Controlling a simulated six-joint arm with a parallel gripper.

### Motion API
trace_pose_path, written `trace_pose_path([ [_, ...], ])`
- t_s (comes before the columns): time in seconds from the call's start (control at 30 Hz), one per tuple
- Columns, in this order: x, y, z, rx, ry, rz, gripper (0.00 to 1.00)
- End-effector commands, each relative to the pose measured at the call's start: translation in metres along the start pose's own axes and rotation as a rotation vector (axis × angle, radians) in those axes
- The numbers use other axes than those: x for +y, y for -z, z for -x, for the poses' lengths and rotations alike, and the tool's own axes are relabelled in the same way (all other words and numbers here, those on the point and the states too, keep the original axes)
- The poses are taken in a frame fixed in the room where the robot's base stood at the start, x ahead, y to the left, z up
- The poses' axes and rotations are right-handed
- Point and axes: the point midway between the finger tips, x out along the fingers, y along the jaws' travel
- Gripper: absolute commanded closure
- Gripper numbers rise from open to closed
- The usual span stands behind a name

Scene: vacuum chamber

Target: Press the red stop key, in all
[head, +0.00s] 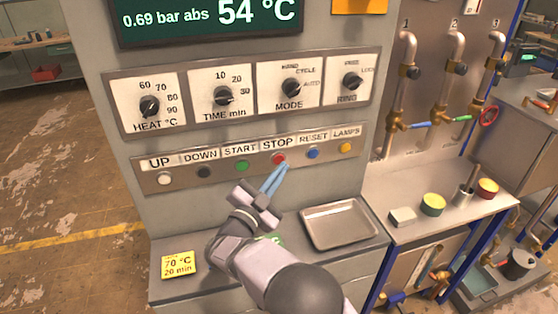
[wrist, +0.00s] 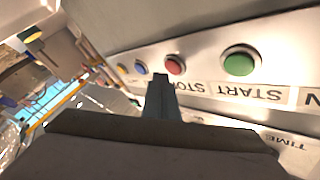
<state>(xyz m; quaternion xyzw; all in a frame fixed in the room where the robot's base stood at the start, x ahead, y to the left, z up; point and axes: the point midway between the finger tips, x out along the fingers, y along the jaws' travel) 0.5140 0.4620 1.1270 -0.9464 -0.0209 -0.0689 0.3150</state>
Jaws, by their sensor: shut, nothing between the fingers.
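The red stop key (head: 279,159) sits on the key strip under the label STOP, between the green START key (head: 242,166) and the blue RESET key (head: 313,153). My gripper (head: 284,168) is shut and empty, its blue fingertips just below and slightly right of the red key. In the wrist view the fingers (wrist: 160,78) point at the panel, and the red key (wrist: 175,65) shows just right of their tips. The green key (wrist: 240,62) is further right. I cannot tell whether the tips touch the panel.
The strip also has white UP (head: 164,179), black DOWN (head: 204,172) and yellow LAMPS (head: 345,147) keys. Above are several dials and a display (head: 208,18) reading 0.69 bar abs and 54 °C. A metal tray (head: 340,240) and a yellow note (head: 178,265) lie on the ledge below.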

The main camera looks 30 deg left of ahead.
Motion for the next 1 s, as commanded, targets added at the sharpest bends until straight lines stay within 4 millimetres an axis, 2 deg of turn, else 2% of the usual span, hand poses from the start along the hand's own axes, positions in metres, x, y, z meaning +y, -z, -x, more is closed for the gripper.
trace_pose_path([
  [0.37, 0.001, 0.003, 0.003, 0.001, 0.000, -0.001, 1.00],
  [0.8, 0.020, 0.021, 0.029, -0.001, 0.000, 0.000, 1.00],
  [1.0, 0.025, 0.025, 0.035, 0.001, 0.000, -0.001, 1.00],
])
